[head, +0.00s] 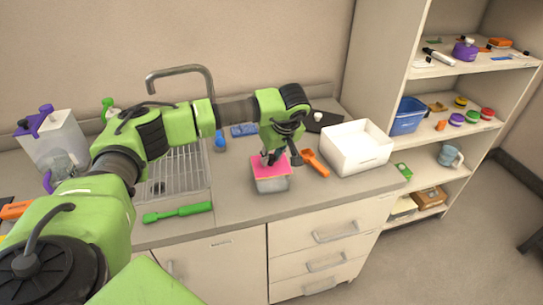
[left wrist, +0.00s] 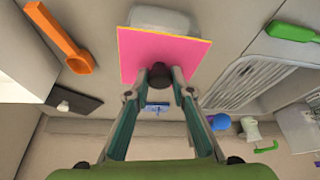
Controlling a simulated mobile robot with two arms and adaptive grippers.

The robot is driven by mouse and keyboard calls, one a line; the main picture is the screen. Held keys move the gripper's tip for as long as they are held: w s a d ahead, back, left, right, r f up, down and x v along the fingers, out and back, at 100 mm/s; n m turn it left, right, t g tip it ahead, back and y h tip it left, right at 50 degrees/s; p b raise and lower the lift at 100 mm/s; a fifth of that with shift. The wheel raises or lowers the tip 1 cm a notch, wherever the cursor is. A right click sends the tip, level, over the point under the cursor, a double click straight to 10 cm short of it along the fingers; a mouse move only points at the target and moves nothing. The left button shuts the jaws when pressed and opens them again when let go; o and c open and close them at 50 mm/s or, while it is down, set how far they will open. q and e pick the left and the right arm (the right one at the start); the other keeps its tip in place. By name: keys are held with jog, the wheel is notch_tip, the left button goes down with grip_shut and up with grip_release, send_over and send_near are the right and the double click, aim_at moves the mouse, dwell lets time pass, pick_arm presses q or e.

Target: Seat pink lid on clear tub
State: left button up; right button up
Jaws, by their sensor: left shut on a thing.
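The pink lid (head: 264,167) is a flat square with a thin yellow edge and a dark round knob (left wrist: 160,72). My left gripper (head: 270,157) comes down from above and is shut on the knob. The clear tub (head: 272,185) stands on the counter directly under the lid in the head view. In the left wrist view the lid (left wrist: 165,52) covers most of the tub, and one end of the tub (left wrist: 160,19) shows past the lid's edge. I cannot tell whether lid and rim touch. My right gripper is not in view.
An orange scoop (head: 315,162) lies just right of the tub, with a white bin (head: 356,147) beyond it. A green utensil (head: 178,213) lies at the front left, by the sink's drying rack (head: 180,172). Bare counter (head: 240,207) lies in front of the tub.

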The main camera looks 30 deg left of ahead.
pick_arm(q)
jog(key=shift+f, duration=0.25)
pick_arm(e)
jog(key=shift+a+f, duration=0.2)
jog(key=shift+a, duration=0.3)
pick_arm(q)
jog(key=shift+f+b, duration=0.5)
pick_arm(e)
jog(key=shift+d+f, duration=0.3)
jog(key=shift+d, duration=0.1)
pick_arm(q)
jog(key=shift+f+b, duration=0.3)
jog(key=shift+f, duration=0.05)
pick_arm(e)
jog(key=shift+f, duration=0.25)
pick_arm(q)
jog(key=o, duration=0.6)
jog(key=o, duration=0.6)
jog(key=shift+c, duration=0.2)
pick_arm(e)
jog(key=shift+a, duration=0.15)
